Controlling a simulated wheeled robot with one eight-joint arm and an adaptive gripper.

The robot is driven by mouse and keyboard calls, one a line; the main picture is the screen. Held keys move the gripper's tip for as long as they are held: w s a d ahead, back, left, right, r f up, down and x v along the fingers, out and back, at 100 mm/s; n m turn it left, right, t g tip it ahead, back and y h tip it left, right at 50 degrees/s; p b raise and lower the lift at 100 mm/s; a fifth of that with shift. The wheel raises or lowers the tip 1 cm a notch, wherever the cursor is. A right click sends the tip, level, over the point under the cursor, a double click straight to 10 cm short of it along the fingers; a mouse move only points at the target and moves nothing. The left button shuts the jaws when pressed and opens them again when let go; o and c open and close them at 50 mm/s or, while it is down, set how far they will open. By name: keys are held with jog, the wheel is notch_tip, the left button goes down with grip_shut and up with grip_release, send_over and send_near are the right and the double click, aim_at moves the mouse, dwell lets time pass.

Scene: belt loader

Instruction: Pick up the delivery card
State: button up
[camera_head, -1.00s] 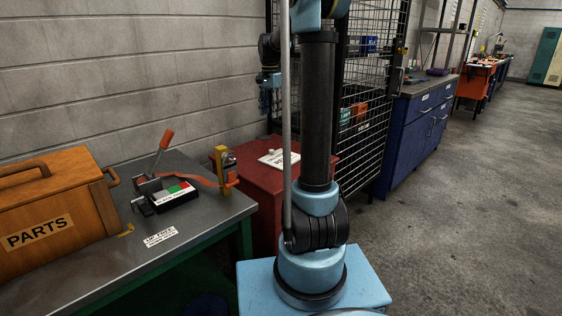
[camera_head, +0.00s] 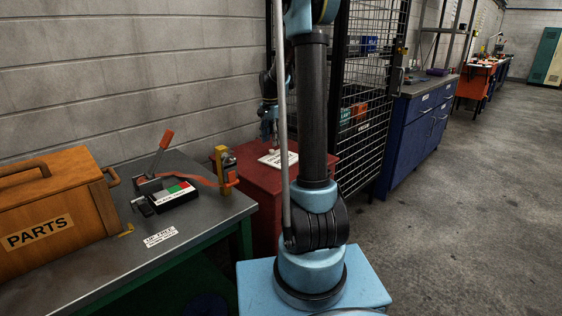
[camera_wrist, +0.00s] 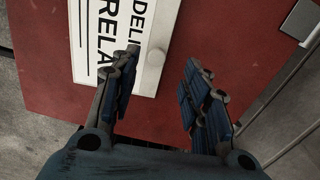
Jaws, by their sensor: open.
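The delivery card is a white card with black print, reading "DELI..." and "RELA..." in the wrist view (camera_wrist: 118,30). In the head view the card (camera_head: 284,160) is partly hidden by my arm. My gripper (camera_wrist: 165,75) is open and empty. Its left finger overlaps the card's lower edge in the wrist view, and its right finger is over bare red surface. In the head view my gripper (camera_head: 268,138) hangs just above the card; I cannot tell whether it touches.
A wire mesh cage (camera_head: 362,100) stands right behind the red cabinet. To the left, a steel bench (camera_head: 110,262) carries an orange parts box (camera_head: 45,215) and a lever clamp device (camera_head: 170,195). A block wall is behind. Floor at right is clear.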

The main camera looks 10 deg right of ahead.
aim_at(272, 150)
jog(key=shift+s+d+f, duration=0.1)
jog(key=shift+s+f, duration=0.05)
jog(key=shift+f, duration=2.15)
jog(key=shift+c, duration=0.4)
grip_shut()
